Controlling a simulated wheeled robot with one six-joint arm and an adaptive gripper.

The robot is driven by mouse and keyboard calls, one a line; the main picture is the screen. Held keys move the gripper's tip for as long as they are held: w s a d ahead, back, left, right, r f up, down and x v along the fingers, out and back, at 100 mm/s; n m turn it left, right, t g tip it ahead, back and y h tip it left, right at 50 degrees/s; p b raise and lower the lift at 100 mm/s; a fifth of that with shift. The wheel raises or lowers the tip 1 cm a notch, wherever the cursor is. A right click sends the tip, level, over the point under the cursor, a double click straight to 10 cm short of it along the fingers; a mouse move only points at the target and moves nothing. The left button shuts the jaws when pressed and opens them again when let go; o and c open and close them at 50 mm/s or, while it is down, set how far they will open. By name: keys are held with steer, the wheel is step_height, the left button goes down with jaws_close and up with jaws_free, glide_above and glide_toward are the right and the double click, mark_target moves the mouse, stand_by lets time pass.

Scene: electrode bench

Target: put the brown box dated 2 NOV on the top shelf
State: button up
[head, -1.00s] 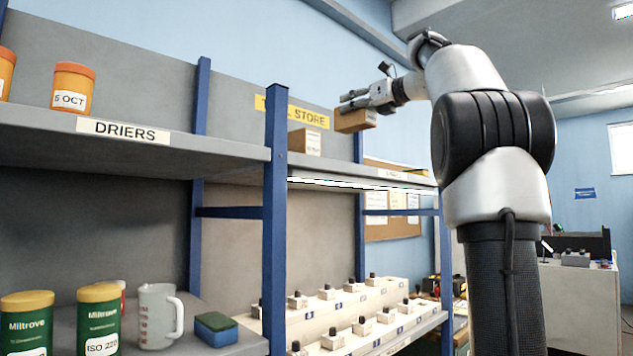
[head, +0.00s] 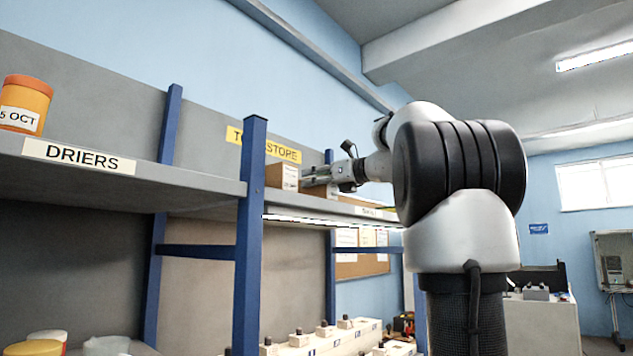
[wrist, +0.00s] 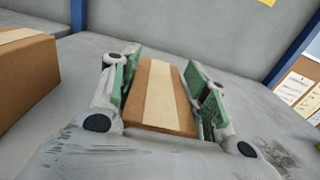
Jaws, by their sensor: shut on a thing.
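My gripper (head: 318,174) is shut on a brown box (wrist: 158,100) with a pale tape strip along its top. The green finger pads press on its two long sides. In the head view the held box (head: 318,188) is at the level of the top shelf (head: 352,207), partly hidden by my gripper. It is on the shelf or just above it; I cannot tell which. A second brown box (head: 283,177) stands on the same shelf, to the left and apart from the held one; it also shows in the wrist view (wrist: 22,80). No date is readable on either box.
A blue upright (head: 250,220) stands left of the boxes. Left of it is the shelf labelled DRIERS (head: 78,156) with an orange tub (head: 27,100). A grey back panel (wrist: 200,30) rises behind. Bare shelf surface lies around the held box.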

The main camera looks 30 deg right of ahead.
steer(key=shift+f, duration=0.1)
steer(key=o, duration=1.2)
steer(key=shift+o, duration=0.2)
steer(key=v, duration=1.2)
